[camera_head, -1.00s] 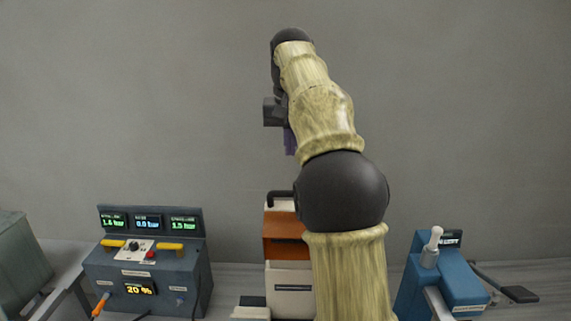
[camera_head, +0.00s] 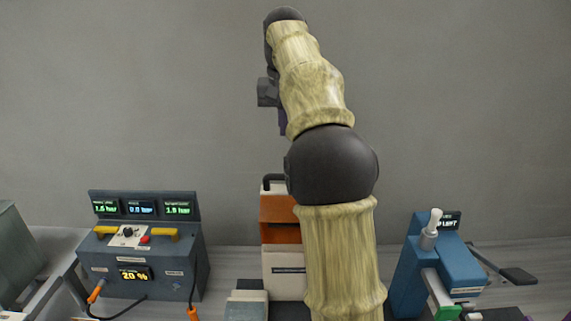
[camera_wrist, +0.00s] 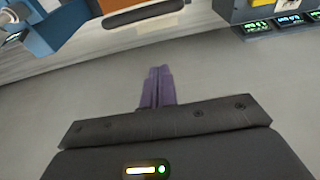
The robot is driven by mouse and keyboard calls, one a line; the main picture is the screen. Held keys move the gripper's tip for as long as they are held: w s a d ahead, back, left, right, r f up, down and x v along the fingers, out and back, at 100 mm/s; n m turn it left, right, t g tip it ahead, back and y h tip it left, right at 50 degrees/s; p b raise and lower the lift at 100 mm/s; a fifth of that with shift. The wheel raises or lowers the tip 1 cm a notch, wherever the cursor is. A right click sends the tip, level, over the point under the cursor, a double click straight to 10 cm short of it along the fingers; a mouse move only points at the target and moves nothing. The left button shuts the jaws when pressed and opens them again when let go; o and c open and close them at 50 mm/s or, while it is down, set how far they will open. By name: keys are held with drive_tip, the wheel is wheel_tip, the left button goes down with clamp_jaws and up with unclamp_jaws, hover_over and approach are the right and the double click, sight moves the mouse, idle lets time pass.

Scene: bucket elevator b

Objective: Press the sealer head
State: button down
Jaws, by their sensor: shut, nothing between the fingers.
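A blue machine (camera_head: 455,275) stands at the right in the head view, with a white knob, a small display and a black paddle lever (camera_head: 517,276) at its right side. It also shows at the upper left of the wrist view (camera_wrist: 62,25). I cannot tell for certain which part is the sealer head. My gripper's purple fingers (camera_wrist: 157,88) are closed together and empty in the wrist view, pointing toward the grey wall. In the head view my gripper (camera_head: 283,122) is high above the bench, partly hidden by my arm, and touches nothing.
An orange and white machine (camera_head: 281,232) stands in the middle, partly behind my arm. A dark control box (camera_head: 140,262) with lit displays, yellow handles and orange-tipped cables is at the left. A grey-green bin (camera_head: 16,250) is at the far left.

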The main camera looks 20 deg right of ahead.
hover_over(283, 186)
drive_tip(key=w+d, duration=0.2)
drive_tip(key=w, duration=0.1)
wheel_tip(283, 186, down, 7)
drive_tip(key=shift+s+a+f, duration=0.1)
drive_tip(key=shift+s+a, duration=0.25)
drive_tip(key=shift+s, duration=0.2)
drive_tip(key=shift+s+a+f, duration=0.1)
drive_tip(key=shift+s+a, duration=0.25)
drive_tip(key=shift+s, duration=0.2)
drive_tip(key=shift+s+a+f, duration=0.2)
drive_tip(key=shift+s+f, duration=0.1)
drive_tip(key=shift+s, duration=0.25)
drive_tip(key=shift+w, duration=0.15)
